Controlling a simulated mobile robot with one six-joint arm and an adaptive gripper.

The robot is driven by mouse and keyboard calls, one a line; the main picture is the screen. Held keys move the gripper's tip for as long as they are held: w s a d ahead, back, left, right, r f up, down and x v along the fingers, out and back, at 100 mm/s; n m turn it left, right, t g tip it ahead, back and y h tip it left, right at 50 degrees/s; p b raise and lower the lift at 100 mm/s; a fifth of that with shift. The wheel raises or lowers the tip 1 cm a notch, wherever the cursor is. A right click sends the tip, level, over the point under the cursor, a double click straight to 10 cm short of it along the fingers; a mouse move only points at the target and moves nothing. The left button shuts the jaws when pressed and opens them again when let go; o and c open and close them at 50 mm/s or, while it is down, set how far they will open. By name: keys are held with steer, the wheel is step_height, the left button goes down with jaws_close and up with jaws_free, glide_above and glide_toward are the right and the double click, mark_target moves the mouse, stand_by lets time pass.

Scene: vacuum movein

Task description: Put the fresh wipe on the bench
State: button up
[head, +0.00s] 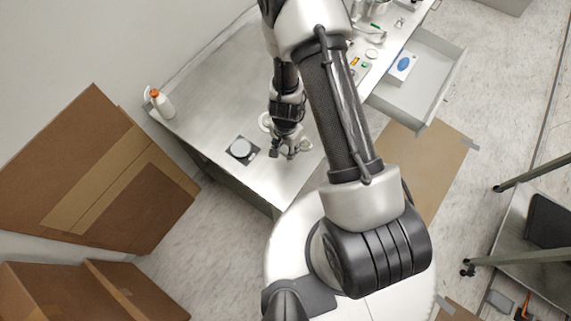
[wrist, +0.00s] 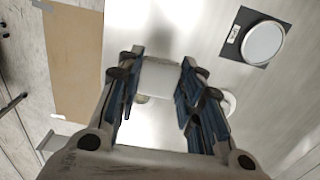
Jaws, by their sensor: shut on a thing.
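The wipe (wrist: 158,80) is a small white, squarish piece between my fingertips in the wrist view. My gripper (wrist: 161,62) is shut on it, one finger at each side. In the head view my gripper (head: 289,150) points down over the near part of the metal bench (head: 215,95); the wipe cannot be made out there. The bare bench top also shows in the wrist view (wrist: 205,25). I cannot tell whether the wipe touches the bench.
A dark square plate with a pale round disc (head: 241,149) lies left of my gripper. A white bottle with an orange cap (head: 161,103) stands at the bench's left edge. An open drawer (head: 420,92) holds a box with a blue oval (head: 402,66). Cardboard (head: 95,180) leans at left.

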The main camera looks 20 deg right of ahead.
mark_target(285, 164)
step_height(285, 164, down, 10)
steer(key=b, duration=0.8)
steer(key=shift+r+b, duration=0.1)
steer(key=shift+b, duration=0.2)
steer(key=shift+r, duration=0.15)
steer(key=o, duration=0.3)
steer(key=shift+f, duration=0.25)
steer(key=o, duration=0.5)
steer(key=shift+r, duration=0.15)
